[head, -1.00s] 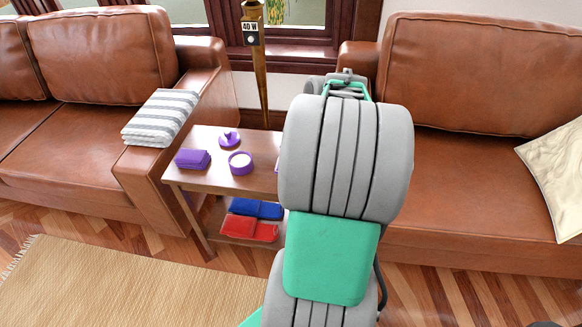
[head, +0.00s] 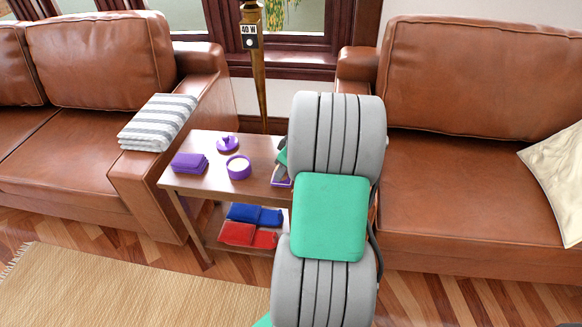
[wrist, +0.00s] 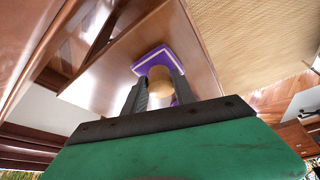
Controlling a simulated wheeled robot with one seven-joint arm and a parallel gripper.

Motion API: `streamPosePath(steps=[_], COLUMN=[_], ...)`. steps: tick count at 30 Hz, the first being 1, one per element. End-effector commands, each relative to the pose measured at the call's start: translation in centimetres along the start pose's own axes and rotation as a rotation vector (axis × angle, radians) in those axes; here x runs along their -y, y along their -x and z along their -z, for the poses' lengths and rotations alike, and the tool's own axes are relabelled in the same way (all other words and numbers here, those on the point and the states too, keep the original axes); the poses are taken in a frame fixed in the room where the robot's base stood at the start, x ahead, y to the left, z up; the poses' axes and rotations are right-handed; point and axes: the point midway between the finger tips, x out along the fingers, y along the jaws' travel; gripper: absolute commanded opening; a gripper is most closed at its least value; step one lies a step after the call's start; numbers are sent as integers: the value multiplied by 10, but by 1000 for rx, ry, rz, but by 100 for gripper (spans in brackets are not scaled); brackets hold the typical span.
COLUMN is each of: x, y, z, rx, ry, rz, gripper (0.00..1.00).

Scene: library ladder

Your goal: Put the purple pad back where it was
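The purple pad (wrist: 158,58) is a flat square with a pale inner line and a tan cylindrical knob (wrist: 160,78) on it, seen over the wooden tabletop in the wrist view. In the head view only a purple edge of it (head: 281,182) shows at the right of the side table, mostly hidden by my arm. My gripper (wrist: 160,82) has one dark finger on each side of the knob. Whether the fingers press on it is not clear.
The side table (head: 215,180) also holds a purple block (head: 189,162), a round purple container with a pale top (head: 238,167) and a purple knobbed lid-like piece (head: 228,144). Blue (head: 257,214) and red (head: 248,235) items lie on its lower shelf. Leather sofas (head: 450,190) flank it.

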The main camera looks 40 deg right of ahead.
Motion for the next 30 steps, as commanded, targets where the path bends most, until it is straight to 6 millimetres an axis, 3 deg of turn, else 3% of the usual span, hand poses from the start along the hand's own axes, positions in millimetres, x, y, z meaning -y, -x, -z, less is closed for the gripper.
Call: streamPosePath(steps=[8, 17, 20, 30], x=[0, 0, -1, -1], y=[0, 6, 21, 106], z=[0, 3, 4, 2], rx=[0, -1, -2, 0], ry=[0, 0, 0, -1], rz=[0, -1, -3, -3], gripper=[54, 54, 54, 54])
